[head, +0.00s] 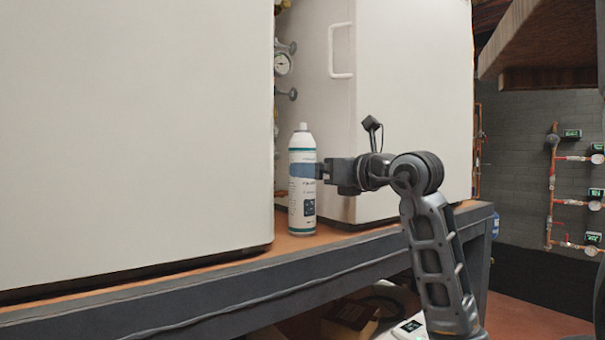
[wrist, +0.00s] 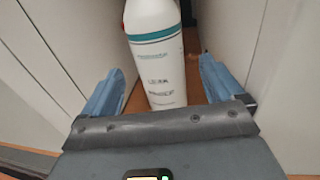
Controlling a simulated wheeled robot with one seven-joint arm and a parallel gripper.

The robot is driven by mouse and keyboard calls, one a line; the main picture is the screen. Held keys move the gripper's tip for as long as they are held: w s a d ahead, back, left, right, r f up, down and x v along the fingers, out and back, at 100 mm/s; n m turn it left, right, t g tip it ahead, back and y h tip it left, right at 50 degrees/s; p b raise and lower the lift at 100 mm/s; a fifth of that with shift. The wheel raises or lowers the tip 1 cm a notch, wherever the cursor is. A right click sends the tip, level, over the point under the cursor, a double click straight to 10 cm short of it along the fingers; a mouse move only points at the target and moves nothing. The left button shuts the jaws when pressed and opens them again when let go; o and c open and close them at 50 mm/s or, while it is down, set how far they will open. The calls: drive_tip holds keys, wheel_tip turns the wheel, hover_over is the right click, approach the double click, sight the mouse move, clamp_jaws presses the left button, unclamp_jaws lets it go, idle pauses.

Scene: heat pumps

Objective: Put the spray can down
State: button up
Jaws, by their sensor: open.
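The white spray can (head: 302,204) with teal bands stands upright on the orange bench top, in front of the gap between two large white cabinets. My gripper (head: 306,170) reaches it from the right, at the upper half of its body, and a blue finger shows across the can. In the wrist view the can (wrist: 158,62) stands between the two blue fingers of my gripper (wrist: 160,85). The fingers are open, with a gap visible on each side of the can.
White cabinets stand left (head: 130,130) and right (head: 415,110) of the can, close by. A pressure gauge (head: 282,64) and valves sit in the gap behind it. The dark bench edge (head: 250,298) runs along the front. Boxes lie below the bench.

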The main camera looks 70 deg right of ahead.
drive_tip(key=v, duration=0.5)
drive_tip(key=shift+s+a+b, duration=0.15)
drive_tip(key=shift+s+b, duration=0.15)
drive_tip(key=shift+s, duration=0.05)
drive_tip(key=shift+c, duration=0.4)
clamp_jaws()
idle(0.9)
drive_tip(key=shift+w+r, duration=0.1)
